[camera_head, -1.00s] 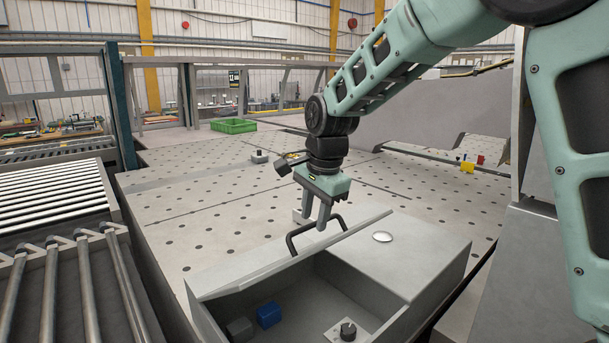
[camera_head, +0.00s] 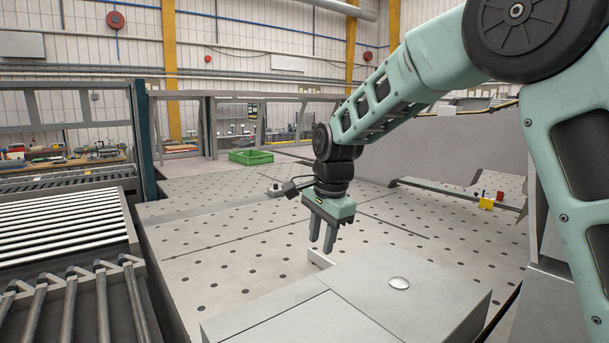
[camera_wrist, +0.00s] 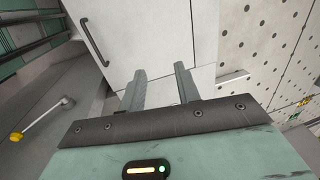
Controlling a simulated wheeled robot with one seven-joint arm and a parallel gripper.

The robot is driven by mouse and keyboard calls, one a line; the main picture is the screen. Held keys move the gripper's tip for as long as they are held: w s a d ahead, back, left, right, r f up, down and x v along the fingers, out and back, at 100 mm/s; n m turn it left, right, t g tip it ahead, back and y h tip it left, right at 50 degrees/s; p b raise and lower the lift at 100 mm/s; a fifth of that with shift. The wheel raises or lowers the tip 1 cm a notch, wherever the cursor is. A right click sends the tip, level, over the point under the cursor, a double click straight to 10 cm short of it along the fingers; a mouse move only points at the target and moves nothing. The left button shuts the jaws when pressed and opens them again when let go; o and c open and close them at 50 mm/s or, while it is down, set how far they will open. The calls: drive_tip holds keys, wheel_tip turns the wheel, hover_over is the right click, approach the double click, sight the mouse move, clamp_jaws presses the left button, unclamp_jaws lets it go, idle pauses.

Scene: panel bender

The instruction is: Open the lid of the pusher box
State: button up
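The pusher box (camera_head: 425,300) is a pale grey metal box at the bottom of the head view, cut off by the frame edge. Its lid (camera_head: 305,322) lies flat and level with the box top, and the inside does not show. The lid's black handle (camera_wrist: 93,42) shows at the upper left in the wrist view; it is out of the head view. My gripper (camera_head: 322,247) is above the back edge of the box, pointing down. Its fingers are apart with nothing between them, clear of the handle.
A round pale disc (camera_head: 399,283) sits on the fixed box top. The perforated table (camera_head: 225,240) behind is mostly clear, with a green crate (camera_head: 251,157) far back. A roller conveyor (camera_head: 75,310) stands left. A small yellow block (camera_head: 486,203) is at right.

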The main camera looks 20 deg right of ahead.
drive_tip(key=w+a+r, duration=0.2)
drive_tip(key=w+r, duration=0.3)
drive_tip(key=r, duration=0.6)
drive_tip(key=shift+w+r, duration=0.15)
drive_tip(key=shift+w, duration=0.25)
idle(0.6)
idle(0.4)
